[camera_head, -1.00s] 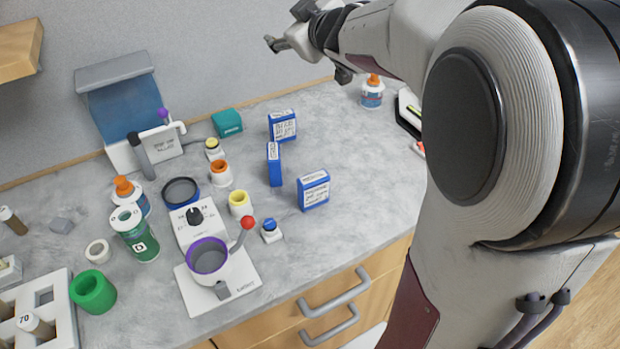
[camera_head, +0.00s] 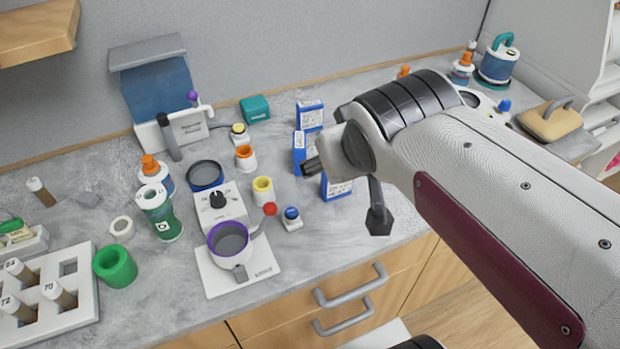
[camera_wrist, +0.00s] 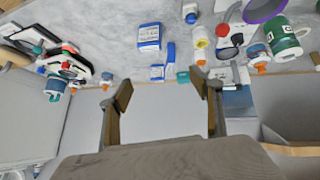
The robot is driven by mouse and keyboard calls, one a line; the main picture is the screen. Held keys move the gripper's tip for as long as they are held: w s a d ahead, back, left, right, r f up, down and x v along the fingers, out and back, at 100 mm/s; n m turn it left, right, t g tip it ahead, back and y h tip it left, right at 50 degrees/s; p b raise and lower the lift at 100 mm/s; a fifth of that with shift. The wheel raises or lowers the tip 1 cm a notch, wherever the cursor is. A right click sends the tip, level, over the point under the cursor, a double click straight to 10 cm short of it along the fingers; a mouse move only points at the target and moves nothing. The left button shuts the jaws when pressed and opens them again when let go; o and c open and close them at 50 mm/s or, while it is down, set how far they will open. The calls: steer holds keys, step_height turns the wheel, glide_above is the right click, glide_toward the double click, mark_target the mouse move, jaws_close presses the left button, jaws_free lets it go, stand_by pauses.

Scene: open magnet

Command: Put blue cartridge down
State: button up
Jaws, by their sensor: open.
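Three blue boxes with white printed labels stand upright on the grey counter, a back one (camera_head: 309,115), a middle one (camera_head: 299,152) and a front one (camera_head: 337,188). They look like the cartridges, but I cannot tell which one is meant. In the head view my arm partly covers the front box. In the wrist view a blue box (camera_wrist: 149,37) shows large at the top, with other blue boxes beside it (camera_wrist: 170,53). My gripper (camera_wrist: 162,88) is open, its two fingers wide apart with nothing between them. The boxes are beyond the fingertips, apart from them.
A purple-rimmed mixer (camera_head: 229,240), a yellow cup (camera_head: 263,190) and a small blue-capped bottle (camera_head: 292,218) stand left of the boxes. A teal box (camera_head: 255,109) is behind. A white tube rack (camera_head: 75,310) is far left. Counter between the mixer and front drawers is clear.

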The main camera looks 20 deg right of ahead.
steer(key=s+a+f+g+y, duration=0.2)
steer(key=s+a+f, duration=0.2)
steer(key=s, duration=0.5)
steer(key=shift+a+f, duration=0.3)
steer(key=shift+a, duration=0.65)
stand_by(1.6)
